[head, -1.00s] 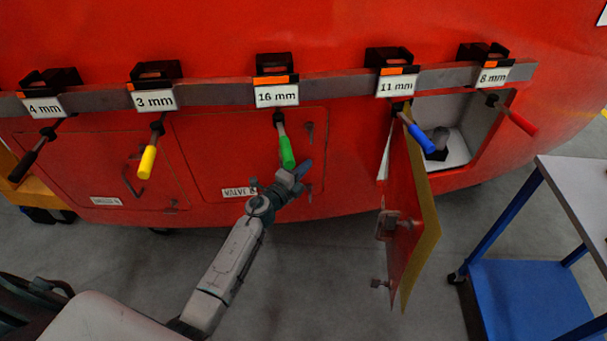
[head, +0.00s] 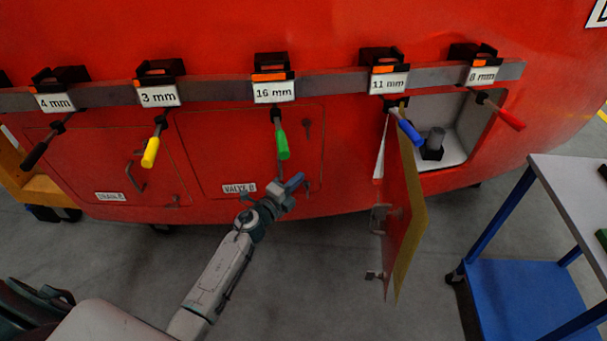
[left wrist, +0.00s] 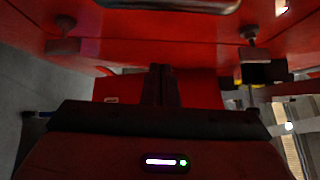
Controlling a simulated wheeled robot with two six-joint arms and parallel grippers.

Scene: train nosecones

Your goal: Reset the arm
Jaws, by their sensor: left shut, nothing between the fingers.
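My left arm reaches up from the bottom of the head view. My left gripper (head: 292,184) is shut and empty, in front of the lower part of the closed red Valve B door (head: 230,150), below the green-handled tool (head: 282,142). In the left wrist view, the shut fingers (left wrist: 162,85) point ahead beneath red bodywork (left wrist: 150,30). My right gripper is not in view.
Tools with black, yellow (head: 151,152), green, blue (head: 409,133) and red handles hang from a grey rail (head: 220,93) with size labels. A door (head: 402,215) stands open at right, beside an open compartment (head: 458,135). A blue cart (head: 520,290) stands at far right.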

